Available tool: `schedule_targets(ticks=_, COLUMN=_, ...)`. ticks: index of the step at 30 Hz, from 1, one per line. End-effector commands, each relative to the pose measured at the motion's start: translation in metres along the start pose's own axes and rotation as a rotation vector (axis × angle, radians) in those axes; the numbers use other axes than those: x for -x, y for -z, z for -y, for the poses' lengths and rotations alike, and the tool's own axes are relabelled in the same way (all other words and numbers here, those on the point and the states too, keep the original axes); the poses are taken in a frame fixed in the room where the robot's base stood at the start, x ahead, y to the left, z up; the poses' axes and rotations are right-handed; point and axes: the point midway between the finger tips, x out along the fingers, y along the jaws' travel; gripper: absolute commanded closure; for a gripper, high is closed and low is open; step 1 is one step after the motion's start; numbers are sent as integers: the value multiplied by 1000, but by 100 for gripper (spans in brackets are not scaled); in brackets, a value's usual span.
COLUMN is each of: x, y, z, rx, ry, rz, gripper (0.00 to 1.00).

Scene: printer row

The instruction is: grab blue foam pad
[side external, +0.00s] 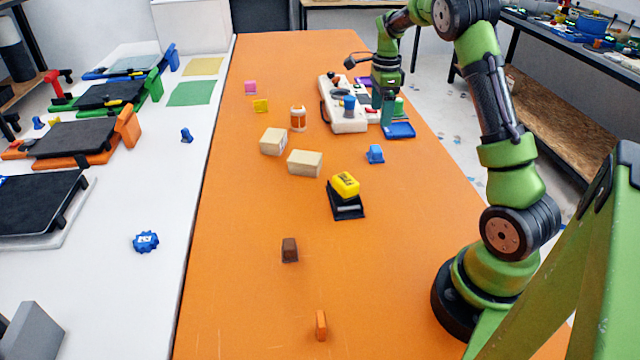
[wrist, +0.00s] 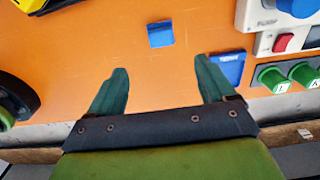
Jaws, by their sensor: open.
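A small blue pad-like piece (side external: 375,153) lies on the orange table, right of the pale blocks. In the wrist view the blue piece (wrist: 160,34) is at the upper middle, ahead of and between the fingertips, with nothing touching it. A flat blue tile (side external: 399,130) lies beside the white control panel; in the wrist view this tile (wrist: 228,68) carries small lettering and sits by the right finger. My gripper (wrist: 162,66) is open and empty, its teal fingers wide apart. In the side view my gripper (side external: 382,108) is by the panel, and its fingertips are partly hard to make out.
The white control panel (side external: 347,118) has a blue knob and red button; green knobs (wrist: 285,75) stand beside it. A yellow-and-black device (side external: 345,196), two pale blocks (side external: 305,163) and an orange-and-white bottle (side external: 298,118) are nearby.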

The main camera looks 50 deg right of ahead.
Motion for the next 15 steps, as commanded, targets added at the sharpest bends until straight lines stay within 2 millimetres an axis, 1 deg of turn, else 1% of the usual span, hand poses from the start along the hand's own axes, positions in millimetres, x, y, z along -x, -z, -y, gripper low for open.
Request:
schedule_targets(ticks=1, x=-13, y=1, z=-1, rx=0, ry=-4, rz=-1, gripper=17)
schedule_targets(ticks=3, x=-29, y=0, z=-1, rx=0, ry=-5, rz=0, gripper=17)
schedule_targets(ticks=6, x=-50, y=0, z=-1, rx=1, ry=-4, rz=0, gripper=17)
schedule_targets(ticks=9, x=-66, y=0, z=0, rx=1, ry=-3, rz=0, gripper=17)
schedule_targets(ticks=12, x=-75, y=0, z=0, rx=2, ry=0, rz=1, gripper=17)
schedule_targets(ticks=15, x=-80, y=0, z=0, rx=3, ry=1, rz=0, gripper=17)
